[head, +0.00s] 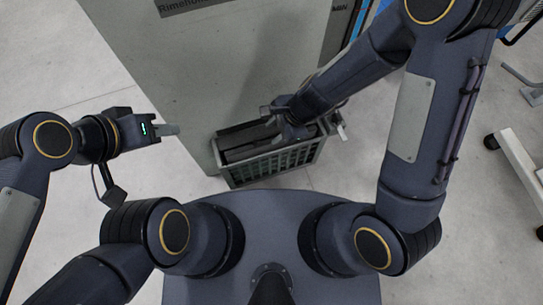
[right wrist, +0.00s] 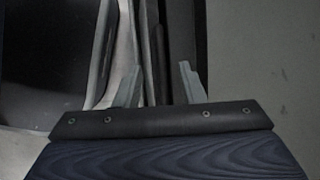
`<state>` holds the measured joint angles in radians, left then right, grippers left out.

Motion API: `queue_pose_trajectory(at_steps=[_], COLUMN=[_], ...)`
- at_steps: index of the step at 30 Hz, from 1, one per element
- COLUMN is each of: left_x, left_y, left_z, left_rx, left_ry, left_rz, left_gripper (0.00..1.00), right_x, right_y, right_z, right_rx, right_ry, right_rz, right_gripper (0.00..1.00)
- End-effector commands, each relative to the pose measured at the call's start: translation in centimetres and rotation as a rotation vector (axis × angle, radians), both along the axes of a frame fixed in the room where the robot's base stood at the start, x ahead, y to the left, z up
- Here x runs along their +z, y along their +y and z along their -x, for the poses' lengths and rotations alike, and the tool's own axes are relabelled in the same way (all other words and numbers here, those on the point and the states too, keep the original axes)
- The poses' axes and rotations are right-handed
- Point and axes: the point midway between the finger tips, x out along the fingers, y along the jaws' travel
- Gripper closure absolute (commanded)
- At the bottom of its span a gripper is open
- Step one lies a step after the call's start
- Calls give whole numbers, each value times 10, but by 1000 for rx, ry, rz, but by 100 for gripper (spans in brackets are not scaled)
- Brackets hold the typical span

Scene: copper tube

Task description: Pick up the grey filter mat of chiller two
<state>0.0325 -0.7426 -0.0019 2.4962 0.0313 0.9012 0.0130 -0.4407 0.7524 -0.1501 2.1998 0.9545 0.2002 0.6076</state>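Several dark grey, flat mats (head: 246,141) stand in a green lattice crate (head: 268,168) in the head view. I cannot tell which belongs to chiller two. My right gripper (head: 297,131) reaches down over the crate's right part, its fingertips hidden by the arm there. In the right wrist view the two fingers of my right gripper (right wrist: 160,85) are apart. Thin upright edges of dark sheets (right wrist: 155,50) show between and beyond them; contact is not clear. My left gripper (head: 167,129) is left of the crate, away from the mats; its finger gap does not show.
A large grey cabinet (head: 220,70) with a partly readable "Rimeholm" label stands directly behind the crate. A white wheeled frame (head: 520,165) is at the far right. The floor (head: 60,75) left of the cabinet is clear.

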Motion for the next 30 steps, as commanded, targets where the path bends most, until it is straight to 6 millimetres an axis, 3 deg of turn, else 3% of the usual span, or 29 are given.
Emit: queue_pose_trajectory(at_steps=[9,17,25,30], left_x=[-34,-32,-32,-32], left_y=[0,0,0,0], left_z=[0,0,0,0], left_rx=[0,0,0,0], left_ry=[0,0,0,0], left_rz=[0,0,0,0], left_gripper=[64,64,64,64], right_x=[-43,-43,-43,-43], right_y=[18,20,19,19], right_z=[-4,-4,-4,-4], right_rx=[5,4,4,3], right_ry=[-1,-1,-1,-1], right_rz=[0,-1,-1,-1], right_gripper=[64,64,99,100])
